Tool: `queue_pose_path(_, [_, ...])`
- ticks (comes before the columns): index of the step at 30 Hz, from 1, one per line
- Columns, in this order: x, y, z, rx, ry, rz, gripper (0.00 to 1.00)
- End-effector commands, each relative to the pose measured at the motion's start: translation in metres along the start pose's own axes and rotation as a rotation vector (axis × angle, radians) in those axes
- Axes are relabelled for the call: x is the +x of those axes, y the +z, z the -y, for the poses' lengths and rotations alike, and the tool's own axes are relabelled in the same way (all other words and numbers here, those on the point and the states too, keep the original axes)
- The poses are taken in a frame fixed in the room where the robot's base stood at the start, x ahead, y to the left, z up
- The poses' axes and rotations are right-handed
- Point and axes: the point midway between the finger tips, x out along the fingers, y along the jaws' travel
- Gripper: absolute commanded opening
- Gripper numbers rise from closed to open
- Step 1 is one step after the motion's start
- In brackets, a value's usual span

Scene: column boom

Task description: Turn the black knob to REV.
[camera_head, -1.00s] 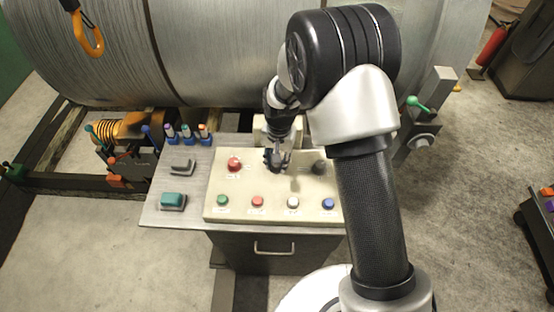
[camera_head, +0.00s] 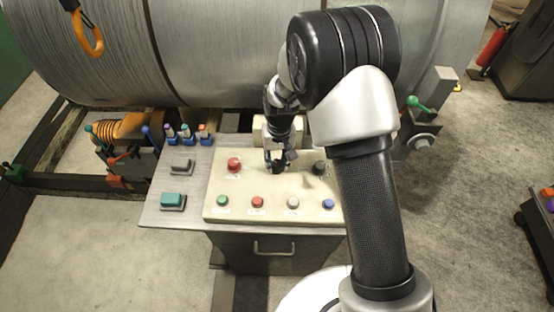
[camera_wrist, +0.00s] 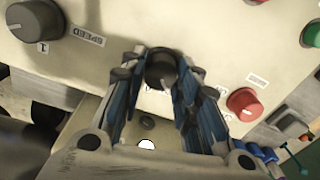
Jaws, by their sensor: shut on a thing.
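The black knob (camera_wrist: 160,72) sits on the cream control panel (camera_head: 240,213), between my fingertips in the wrist view. My gripper (camera_wrist: 158,80) is shut on it, one finger on each side. In the head view my gripper (camera_head: 278,163) reaches down to the panel's upper middle and mostly hides the knob. The labels around the knob are largely covered by the fingers, so I cannot read REV or tell which mark the knob points to.
Green (camera_head: 222,201), red (camera_head: 257,202), white (camera_head: 293,202) and blue (camera_head: 328,203) buttons line the near edge. A teal rocker (camera_head: 173,200) lies further left.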

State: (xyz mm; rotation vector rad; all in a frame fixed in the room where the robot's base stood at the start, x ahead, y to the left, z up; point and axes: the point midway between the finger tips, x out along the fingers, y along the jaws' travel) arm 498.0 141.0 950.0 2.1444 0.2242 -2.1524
Motion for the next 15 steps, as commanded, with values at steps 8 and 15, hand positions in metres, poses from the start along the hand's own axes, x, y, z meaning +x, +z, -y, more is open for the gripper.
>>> queue_pose_path(8, [-0.0002,-0.0006,-0.0001,-0.001,0.000,-0.002,0.05])
queue_pose_path(15, [-0.0002,-0.0005,0.0000,0.000,0.000,-0.002,0.44])
